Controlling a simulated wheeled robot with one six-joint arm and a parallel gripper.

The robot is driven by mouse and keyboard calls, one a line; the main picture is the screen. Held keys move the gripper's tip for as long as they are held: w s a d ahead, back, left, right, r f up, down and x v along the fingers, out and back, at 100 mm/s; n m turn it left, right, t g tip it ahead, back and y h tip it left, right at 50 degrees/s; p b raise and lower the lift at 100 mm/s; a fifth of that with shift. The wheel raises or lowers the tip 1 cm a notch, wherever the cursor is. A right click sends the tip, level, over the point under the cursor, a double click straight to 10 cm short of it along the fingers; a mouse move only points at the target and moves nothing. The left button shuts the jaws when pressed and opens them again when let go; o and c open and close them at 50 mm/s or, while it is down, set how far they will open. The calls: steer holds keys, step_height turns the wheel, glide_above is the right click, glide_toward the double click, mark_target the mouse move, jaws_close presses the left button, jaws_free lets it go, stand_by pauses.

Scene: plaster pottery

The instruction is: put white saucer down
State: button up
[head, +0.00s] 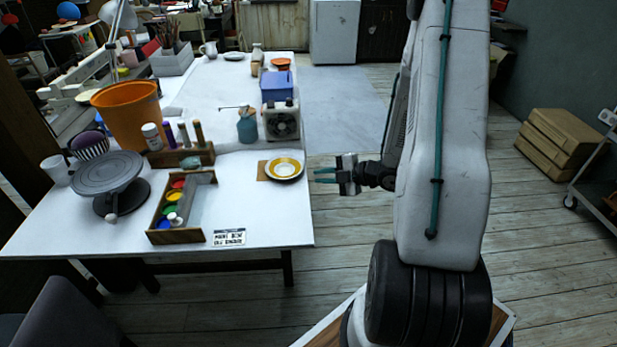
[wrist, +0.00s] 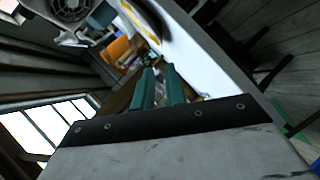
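The saucer also shows, cut off, at the top of the wrist view (wrist: 143,19). My gripper (head: 315,175) is just right of the saucer, beyond the table edge, with its teal fingers pointing left towards it. It is apart from the saucer. In the wrist view my gripper (wrist: 160,70) has a gap between its two fingers and nothing held in it.
The white table (head: 262,215) holds a paint box (head: 180,236), a grey turntable (head: 107,173), an orange bucket (head: 127,113), a blue-grey jar (head: 247,129) and a small fan heater (head: 281,122). Bare table lies in front of the saucer.

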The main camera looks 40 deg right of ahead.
steer(key=w+d+r+m+g+h, duration=0.2)
steer(key=w+d+r+m+h, duration=0.15)
steer(key=r+h, duration=0.45)
steer(key=s+a+r+m+g+h, duration=0.1)
steer(key=a+r+m, duration=0.15)
steer(key=r, duration=0.25)
steer(key=s+a+r+m+g+h, duration=0.1)
steer(key=s+r+m+g, duration=0.15)
steer(key=r, duration=0.25)
steer(key=s+a+r+m+g+y, duration=0.1)
steer(key=s+a+r+m, duration=0.3)
steer(key=s+a, duration=0.6)
steer(key=s+a+r+m+g+y, duration=0.2)
steer(key=s+a+r+m+g, duration=0.2)
steer(key=s+a, duration=0.7)
steer(key=shift+s+r+m+y, duration=0.3)
steer(key=shift+s+r+m, duration=0.4)
steer(key=shift+s+m, duration=0.4)
steer(key=shift+s+d, duration=0.1)
